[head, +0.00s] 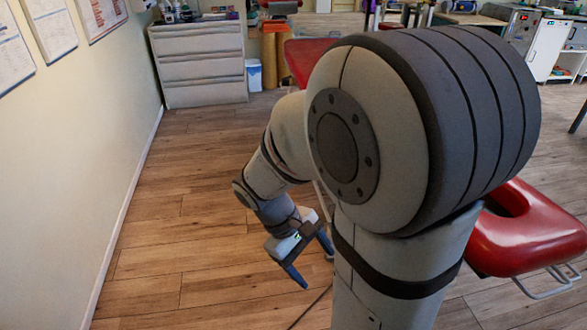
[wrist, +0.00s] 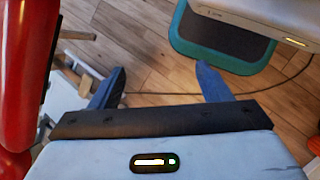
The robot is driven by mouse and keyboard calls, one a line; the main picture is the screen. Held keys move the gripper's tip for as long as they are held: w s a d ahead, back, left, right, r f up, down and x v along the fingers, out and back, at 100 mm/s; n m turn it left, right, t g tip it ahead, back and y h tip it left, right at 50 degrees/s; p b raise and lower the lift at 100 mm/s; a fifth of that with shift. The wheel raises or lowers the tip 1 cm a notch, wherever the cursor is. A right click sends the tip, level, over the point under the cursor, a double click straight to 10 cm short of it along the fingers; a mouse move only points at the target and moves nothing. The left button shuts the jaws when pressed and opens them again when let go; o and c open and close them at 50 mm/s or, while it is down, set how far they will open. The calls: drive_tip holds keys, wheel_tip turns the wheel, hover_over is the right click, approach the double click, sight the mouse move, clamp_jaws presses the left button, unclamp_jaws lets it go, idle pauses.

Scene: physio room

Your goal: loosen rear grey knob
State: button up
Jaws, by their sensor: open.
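I cannot make out a grey knob in either view. A red padded treatment couch (head: 530,245) stands behind my arm in the head view, and my arm hides most of it. A red pad (wrist: 18,60) also runs down the left edge of the wrist view, with pale frame parts (wrist: 75,70) beside it. My gripper (head: 317,268) is open and empty, tilted downward above the floor on the couch's left side.
A white device (wrist: 265,18) and a teal-rimmed dark thing (wrist: 222,52) are beyond the fingers at upper right in the wrist view. A cable crosses the floor. A drawer cabinet (head: 203,75) stands at the back left. The wooden floor (head: 185,215) along the left wall is clear.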

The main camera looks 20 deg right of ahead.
drive_tip(key=w+d+f+n+h, duration=0.8)
drive_tip(key=w+d+n+h, duration=0.1)
drive_tip(key=n+h, duration=0.35)
drive_tip(key=shift+h, duration=0.25)
drive_tip(key=b+x, duration=0.2)
drive_tip(key=x, duration=0.5)
drive_tip(key=shift+w+d+f, duration=0.1)
drive_tip(key=shift+d+f, duration=0.1)
drive_tip(key=shift+d, duration=0.2)
drive_tip(key=shift+c, duration=0.3)
